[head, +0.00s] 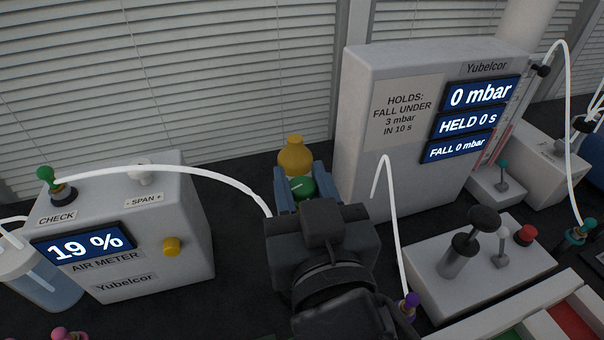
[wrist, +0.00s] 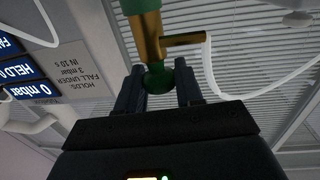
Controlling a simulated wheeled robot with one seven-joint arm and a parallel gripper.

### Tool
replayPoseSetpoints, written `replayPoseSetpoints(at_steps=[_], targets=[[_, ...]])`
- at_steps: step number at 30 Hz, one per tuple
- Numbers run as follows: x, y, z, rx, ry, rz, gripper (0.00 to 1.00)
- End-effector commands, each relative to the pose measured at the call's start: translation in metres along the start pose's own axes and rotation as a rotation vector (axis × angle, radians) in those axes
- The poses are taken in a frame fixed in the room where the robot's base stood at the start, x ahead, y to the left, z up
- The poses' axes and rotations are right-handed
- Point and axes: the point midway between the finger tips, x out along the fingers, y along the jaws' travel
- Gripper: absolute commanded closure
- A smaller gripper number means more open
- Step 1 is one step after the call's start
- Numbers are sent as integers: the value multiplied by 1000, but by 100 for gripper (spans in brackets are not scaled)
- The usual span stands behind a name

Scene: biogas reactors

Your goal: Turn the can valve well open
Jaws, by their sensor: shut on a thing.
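The can valve has a green knob (head: 302,188) with a pale line on its top. My gripper (head: 301,182) has one blue-grey finger on each side of this knob and is shut on it. A rounded yellow-brass part (head: 294,156) shows just behind the knob. In the wrist view the knob (wrist: 157,78) sits between the fingertips (wrist: 159,90). There a brass valve body (wrist: 150,38) with a side spout joins it to a green part at the top edge. My gripper hides the lower part of the can in the head view. How far the valve is turned cannot be told.
The air meter (head: 150,225) reading 19 % stands at left. The hold display box (head: 385,130), reading 0 mbar, stands close at right. A box with a black-knobbed plunger (head: 470,240) is front right. White tubes (head: 225,178) arch on both sides of my gripper. Window blinds are behind.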

Motion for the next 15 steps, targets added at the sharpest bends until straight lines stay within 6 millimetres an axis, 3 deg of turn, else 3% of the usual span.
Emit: replayPoseSetpoints(at_steps=[15], targets=[[0, 0, -5, 3, 13, -57, 94]])
